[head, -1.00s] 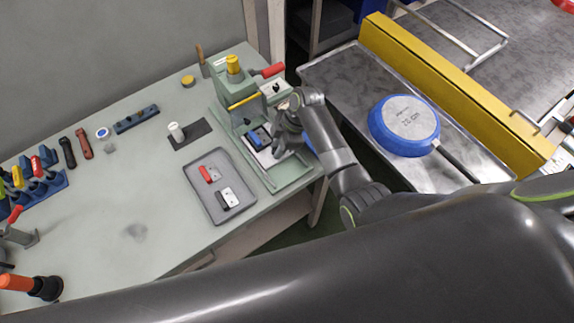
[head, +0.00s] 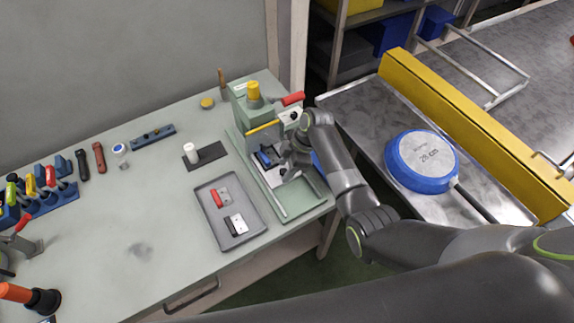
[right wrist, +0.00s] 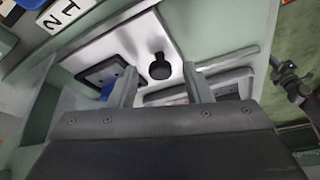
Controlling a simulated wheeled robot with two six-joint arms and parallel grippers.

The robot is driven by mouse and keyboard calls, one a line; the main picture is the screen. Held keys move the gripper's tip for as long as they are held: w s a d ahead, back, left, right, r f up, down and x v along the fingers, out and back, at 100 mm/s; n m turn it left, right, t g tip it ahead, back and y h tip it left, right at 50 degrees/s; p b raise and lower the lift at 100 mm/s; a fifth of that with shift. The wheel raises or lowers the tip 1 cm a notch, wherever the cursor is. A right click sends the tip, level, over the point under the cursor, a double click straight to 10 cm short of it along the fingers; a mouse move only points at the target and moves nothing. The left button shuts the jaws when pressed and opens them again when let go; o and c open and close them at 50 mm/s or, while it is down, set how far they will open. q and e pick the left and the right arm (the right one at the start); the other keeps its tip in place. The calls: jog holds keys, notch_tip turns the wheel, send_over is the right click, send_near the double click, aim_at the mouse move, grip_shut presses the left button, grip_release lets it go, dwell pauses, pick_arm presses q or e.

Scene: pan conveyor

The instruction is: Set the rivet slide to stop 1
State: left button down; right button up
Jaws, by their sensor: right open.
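The green rivet press (head: 252,110) stands at the back right of the bench, with a yellow cap and a red-handled lever. Its pale slide plate (right wrist: 140,45) carries a black round knob (right wrist: 160,67), clear in the right wrist view. White number tags reading 1 and 2 (right wrist: 62,14) show at that view's upper left. My right gripper (right wrist: 162,90) is open, its two fingers on either side of the knob with gaps to it. In the head view my right gripper (head: 291,162) is at the slide and hides part of it. My left gripper is not in view.
A grey tray (head: 210,232) with red-and-white and black-and-white parts lies left of the press. A dark plate with a white post (head: 192,153) is behind it. A blue pan (head: 423,162) lies on the metal conveyor to the right, beside a yellow rail (head: 470,130).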

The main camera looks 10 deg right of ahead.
jog(key=shift+r, duration=0.1)
jog(key=v, duration=1.7)
jog(key=shift+d, duration=0.15)
jog(key=shift+c, duration=0.2)
